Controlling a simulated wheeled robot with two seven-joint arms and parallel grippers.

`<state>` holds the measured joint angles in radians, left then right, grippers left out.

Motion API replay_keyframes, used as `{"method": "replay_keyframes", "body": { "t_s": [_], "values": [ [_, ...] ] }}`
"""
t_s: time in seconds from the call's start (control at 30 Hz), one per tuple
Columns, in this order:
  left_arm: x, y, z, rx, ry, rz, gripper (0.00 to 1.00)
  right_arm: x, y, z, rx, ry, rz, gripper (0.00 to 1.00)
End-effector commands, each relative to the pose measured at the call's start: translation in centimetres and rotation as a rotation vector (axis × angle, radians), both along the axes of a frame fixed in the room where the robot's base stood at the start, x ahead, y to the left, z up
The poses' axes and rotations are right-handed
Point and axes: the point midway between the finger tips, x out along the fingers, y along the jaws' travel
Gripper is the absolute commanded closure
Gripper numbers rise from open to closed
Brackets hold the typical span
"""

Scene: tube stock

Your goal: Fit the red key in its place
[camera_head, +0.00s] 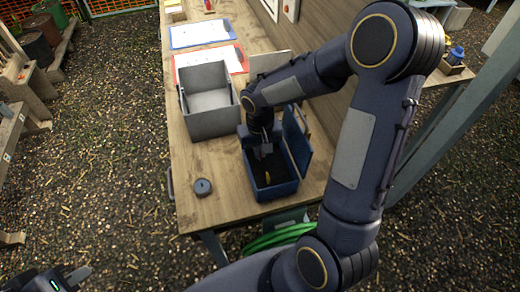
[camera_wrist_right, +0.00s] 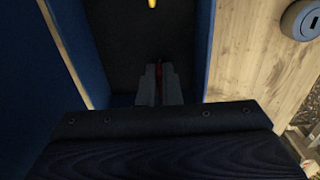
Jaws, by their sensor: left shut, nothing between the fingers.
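The red key (camera_wrist_right: 159,84) shows as a thin red sliver in the right wrist view, low inside the blue box (camera_head: 274,192). My right gripper (camera_wrist_right: 160,80) reaches down into this box, its fingers close together on either side of the red key. The fingers hide most of the key. A dark round piece with a slot (camera_head: 203,187) lies on the table left of the box; it also shows at the top right of the right wrist view (camera_wrist_right: 305,20). My left gripper (camera_head: 72,279) is shut and empty at the lower left, off the table.
A yellow object (camera_head: 267,178) lies in the blue box, whose lid (camera_head: 297,140) stands open on the right. A grey open bin (camera_head: 208,122) stands behind the round piece. Red-edged (camera_head: 190,66) and blue-edged (camera_head: 198,36) trays lie farther back. The table's front left is mostly clear.

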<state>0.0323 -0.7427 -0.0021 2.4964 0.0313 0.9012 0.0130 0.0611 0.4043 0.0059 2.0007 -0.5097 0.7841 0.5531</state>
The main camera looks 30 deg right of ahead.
Motion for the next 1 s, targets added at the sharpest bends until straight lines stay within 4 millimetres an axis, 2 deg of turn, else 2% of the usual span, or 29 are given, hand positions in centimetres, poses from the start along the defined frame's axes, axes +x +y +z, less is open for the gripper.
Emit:
{"method": "replay_keyframes", "body": {
  "t_s": [0.93,1.0],
  "values": [
    [0.0,0.0,-1.2,0.000,0.000,0.000,1.00,0.0,0.0,-1.2,0.000,0.000,0.000,1.00],
    [0.0,0.0,-1.2,0.000,0.000,0.000,1.00,0.0,0.0,-1.2,0.000,0.000,0.000,0.88]
  ]
}}
